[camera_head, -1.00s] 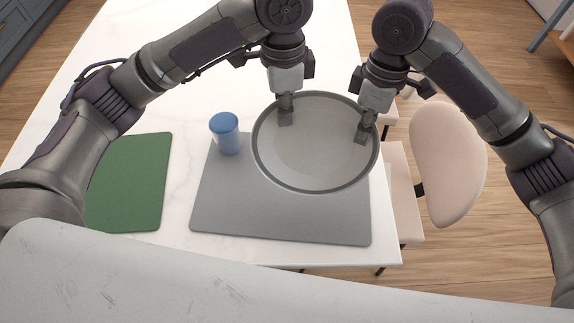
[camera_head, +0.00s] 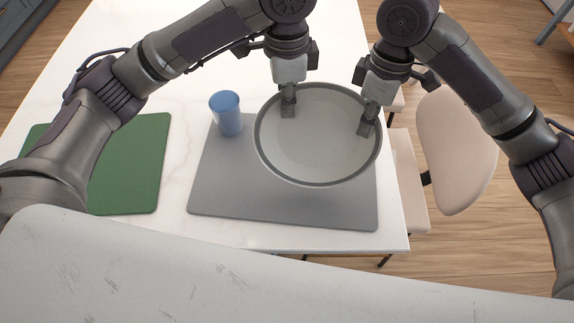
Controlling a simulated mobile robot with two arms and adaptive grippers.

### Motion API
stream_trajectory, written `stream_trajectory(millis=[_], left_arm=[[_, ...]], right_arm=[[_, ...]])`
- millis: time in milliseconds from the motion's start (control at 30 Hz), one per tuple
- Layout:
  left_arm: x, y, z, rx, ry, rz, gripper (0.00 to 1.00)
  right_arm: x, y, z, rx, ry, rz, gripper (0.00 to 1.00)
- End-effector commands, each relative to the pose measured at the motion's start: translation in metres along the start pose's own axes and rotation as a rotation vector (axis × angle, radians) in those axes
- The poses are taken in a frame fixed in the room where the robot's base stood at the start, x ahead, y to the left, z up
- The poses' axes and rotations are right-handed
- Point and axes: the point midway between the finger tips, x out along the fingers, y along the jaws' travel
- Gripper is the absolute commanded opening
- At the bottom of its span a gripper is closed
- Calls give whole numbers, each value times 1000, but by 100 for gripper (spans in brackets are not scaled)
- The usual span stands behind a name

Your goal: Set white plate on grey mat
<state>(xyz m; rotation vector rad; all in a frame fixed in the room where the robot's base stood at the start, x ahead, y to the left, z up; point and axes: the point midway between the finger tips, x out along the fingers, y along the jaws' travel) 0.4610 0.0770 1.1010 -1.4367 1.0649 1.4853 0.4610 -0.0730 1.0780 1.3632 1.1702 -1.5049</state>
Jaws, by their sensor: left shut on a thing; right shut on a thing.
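The white plate (camera_head: 315,145), round with a grey rim, is in the head view, held over the right part of the grey mat (camera_head: 240,190). It covers the mat's upper right part; I cannot tell how high it is above the mat. My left gripper (camera_head: 288,108) is shut on the plate's upper left rim. My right gripper (camera_head: 366,125) is shut on its right rim. The plate looks about level.
A blue cup (camera_head: 227,113) stands upright at the mat's upper left corner, left of the plate. A green mat (camera_head: 130,165) lies to the left on the white table (camera_head: 185,120). A beige chair (camera_head: 455,150) stands at the table's right edge.

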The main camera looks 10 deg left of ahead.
Motion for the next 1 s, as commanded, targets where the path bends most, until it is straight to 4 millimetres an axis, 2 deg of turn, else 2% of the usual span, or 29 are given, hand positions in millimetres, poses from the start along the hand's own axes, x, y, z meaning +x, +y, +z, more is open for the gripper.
stream_trajectory(millis=[133, 200, 300, 733, 867, 1000], left_arm=[[15, 0, -3, 1, 9, 0, 0], [11, 0, -3, 1, 9, 0, 15], [11, 0, -2, 1, 7, 1, 32], [7, -1, -1, 0, 4, -1, 32], [-10, -2, -1, 0, 5, -6, 32], [-40, -2, -1, -1, 5, -6, 32]], right_arm=[[13, -1, -4, -12, 12, -2, 0], [10, -1, -4, -12, 12, -3, 14], [10, -1, -3, -9, 9, -2, 30], [11, 1, -1, -2, 3, -1, 31], [11, 1, -1, -1, 2, -1, 31], [11, 1, -1, -1, 2, 0, 31]])
